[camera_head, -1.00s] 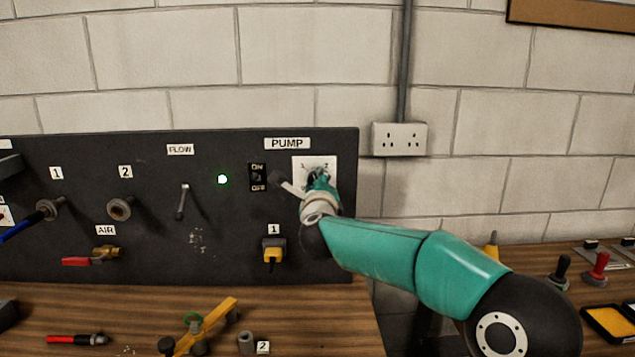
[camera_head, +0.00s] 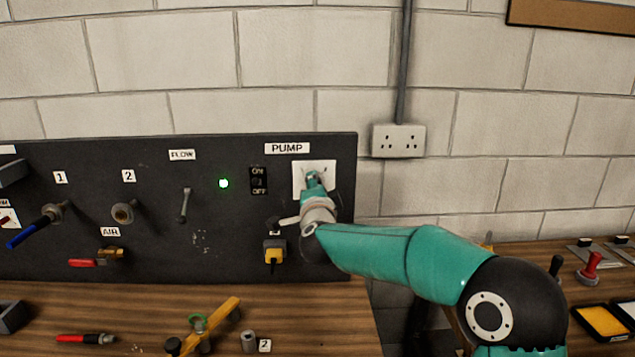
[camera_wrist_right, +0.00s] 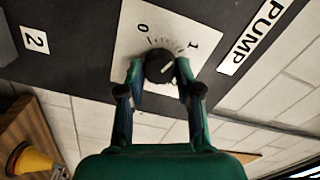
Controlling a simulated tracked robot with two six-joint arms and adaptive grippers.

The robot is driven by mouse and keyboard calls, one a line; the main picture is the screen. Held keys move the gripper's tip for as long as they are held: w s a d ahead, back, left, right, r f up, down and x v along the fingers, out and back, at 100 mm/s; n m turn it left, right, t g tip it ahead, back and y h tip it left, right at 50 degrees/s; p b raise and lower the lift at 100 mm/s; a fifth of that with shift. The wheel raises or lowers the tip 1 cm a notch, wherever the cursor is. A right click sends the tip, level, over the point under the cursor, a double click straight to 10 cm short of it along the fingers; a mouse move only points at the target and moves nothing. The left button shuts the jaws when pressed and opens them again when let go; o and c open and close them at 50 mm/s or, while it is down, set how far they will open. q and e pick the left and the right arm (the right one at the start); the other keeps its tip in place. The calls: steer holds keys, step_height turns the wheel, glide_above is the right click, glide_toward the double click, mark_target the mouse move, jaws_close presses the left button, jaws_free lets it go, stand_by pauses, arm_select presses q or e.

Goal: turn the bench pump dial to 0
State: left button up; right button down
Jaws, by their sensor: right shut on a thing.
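The pump dial is a black round knob (camera_wrist_right: 160,66) on a white square plate (camera_head: 327,169), under the PUMP label (camera_head: 287,148). In the right wrist view, the plate carries a 0 at upper left and a 1 at upper right. A short pale mark on the knob seems to point up and right, toward the 1. My right gripper (camera_wrist_right: 161,72) is shut on the knob, one finger on each side. In the head view the right gripper (camera_head: 314,182) hides the knob and part of the scale. My left gripper is in neither view.
Left of the dial are an ON/OFF switch (camera_head: 259,181), a lit green lamp (camera_head: 224,183) and the FLOW lever (camera_head: 185,204). A yellow plug (camera_head: 274,251) sits just below my right wrist. Loose parts lie on the wooden bench below.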

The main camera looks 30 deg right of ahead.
steer(key=shift+a+f+n+p, duration=0.15)
steer(key=shift+n+p, duration=1.45)
steer(key=shift+n, duration=1.8)
steer(key=shift+a+f+n+p, duration=0.1)
steer(key=shift+f+n+p, duration=0.15)
steer(key=shift+n+p, duration=2.25)
steer(key=shift+n+b, duration=0.9)
steer(key=shift+n, duration=0.2)
steer(key=c, duration=1.2)
jaws_free()
steer(key=o, duration=0.4)
steer(key=shift+d+r, duration=0.1)
steer(key=shift+o, duration=0.2)
steer(key=shift+r, duration=0.15)
